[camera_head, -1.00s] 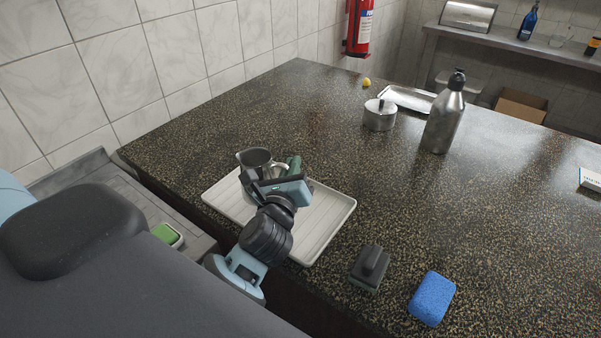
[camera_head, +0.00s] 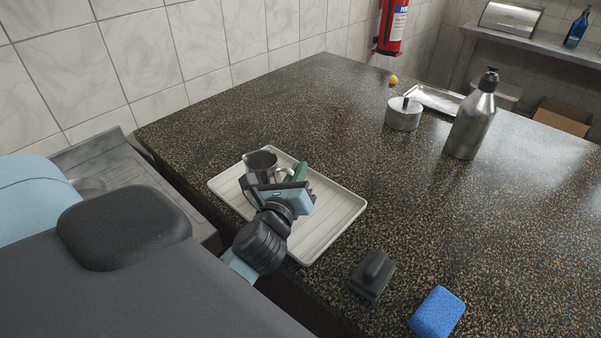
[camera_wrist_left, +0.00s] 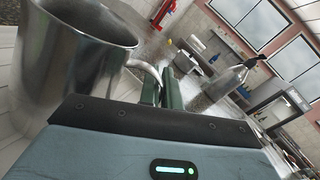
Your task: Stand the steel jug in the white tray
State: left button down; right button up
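The steel jug (camera_head: 259,164) is over the far left part of the white tray (camera_head: 335,216), close to upright. Its lower part is hidden behind my gripper, so I cannot tell whether its base touches the tray. My left gripper (camera_head: 296,173) is at the jug's handle side. In the left wrist view the jug (camera_wrist_left: 75,55) fills the left, and the green fingers (camera_wrist_left: 163,90) are close together with the handle between them. They look shut on the handle. My right gripper is not in view.
The counter's middle is clear.

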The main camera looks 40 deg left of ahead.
pick_arm(q)
jog(key=shift+f, duration=0.1)
jog(key=c, duration=1.6)
grip_release()
jog(key=shift+d, duration=0.1)
jog(key=shift+s, duration=0.1)
jog(key=b+v, duration=0.1)
jog(key=v, duration=0.3)
jog(key=b+v, duration=0.1)
jog(key=v, duration=0.4)
jog(key=shift+s+f, duration=0.15)
jog(key=shift+f, duration=0.05)
jog(key=shift+s+d+r, duration=0.15)
jog(key=shift+s+r, duration=0.1)
jog(key=shift+s, duration=0.25)
jog(key=shift+s+d+p, duration=0.25)
jog(key=shift+s+p, duration=0.15)
jog(key=shift+s, duration=0.3)
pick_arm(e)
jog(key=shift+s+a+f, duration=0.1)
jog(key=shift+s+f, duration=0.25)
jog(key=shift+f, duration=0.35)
